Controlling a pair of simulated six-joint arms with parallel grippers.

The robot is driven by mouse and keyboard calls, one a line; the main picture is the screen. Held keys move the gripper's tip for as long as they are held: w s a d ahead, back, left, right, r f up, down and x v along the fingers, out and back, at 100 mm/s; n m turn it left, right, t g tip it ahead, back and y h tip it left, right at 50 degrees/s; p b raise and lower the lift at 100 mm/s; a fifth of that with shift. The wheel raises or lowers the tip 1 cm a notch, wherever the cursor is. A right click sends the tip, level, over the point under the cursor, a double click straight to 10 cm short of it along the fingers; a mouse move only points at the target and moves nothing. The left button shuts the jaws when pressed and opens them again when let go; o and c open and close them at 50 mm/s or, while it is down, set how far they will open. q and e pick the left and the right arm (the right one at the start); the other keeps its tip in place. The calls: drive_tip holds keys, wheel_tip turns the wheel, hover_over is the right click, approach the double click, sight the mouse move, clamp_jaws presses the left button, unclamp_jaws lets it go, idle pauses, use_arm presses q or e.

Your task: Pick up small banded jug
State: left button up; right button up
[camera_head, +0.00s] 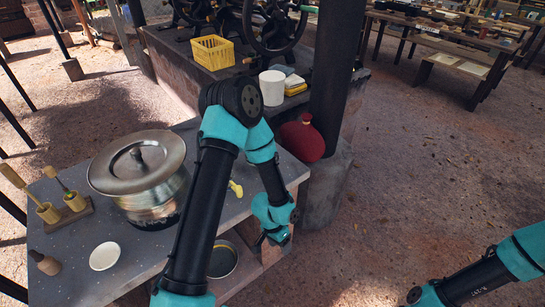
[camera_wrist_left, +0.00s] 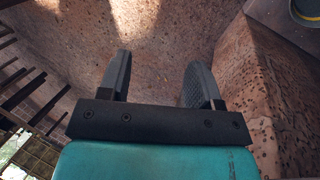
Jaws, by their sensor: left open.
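I cannot clearly make out a small banded jug in either view. A small yellow piece (camera_head: 236,187) shows beside my left arm on the grey table, mostly hidden by the arm; I cannot tell what it belongs to. My left gripper (camera_head: 262,240) hangs beside the table's right side, small and partly hidden in the head view. In the left wrist view my left gripper (camera_wrist_left: 157,85) is open, with only ground between its fingers. My right arm enters at lower right of the head view, its gripper out of frame.
A lidded steel pot (camera_head: 145,190) stands on the grey table (camera_head: 75,262), with a white bowl (camera_head: 104,256) and wooden-handled tools (camera_head: 74,201) nearby. A dark round dish (camera_head: 222,259) is lower down. A red round vessel (camera_head: 303,138) sits by the pillar (camera_head: 335,90).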

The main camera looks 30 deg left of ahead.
use_arm(q)
drive_tip(key=w+a+r+m+g+y, duration=0.1)
drive_tip(key=w+r+m+y, duration=0.3)
drive_tip(key=w, duration=0.4)
drive_tip(key=w+a+r+m+g+y, duration=0.1)
drive_tip(key=w+a+r+m+y, duration=0.1)
drive_tip(key=w+r+m, duration=0.45)
drive_tip(key=w+a+r+y, duration=0.1)
drive_tip(key=w+r+y, duration=0.2)
drive_tip(key=w+r, duration=0.2)
drive_tip(key=w+a+r+t+y, duration=0.1)
drive_tip(key=w+r, duration=0.5)
drive_tip(key=r, duration=0.6)
drive_tip(key=a+m+y, duration=0.1)
drive_tip(key=y, duration=0.1)
drive_tip(key=shift+r+y, duration=0.25)
drive_tip(key=shift+y, duration=0.05)
drive_tip(key=shift+f, duration=0.1)
drive_tip(key=x, duration=1.2)
drive_tip(key=shift+a, duration=0.15)
drive_tip(key=shift+x, duration=2.55)
drive_tip(key=shift+s, duration=0.15)
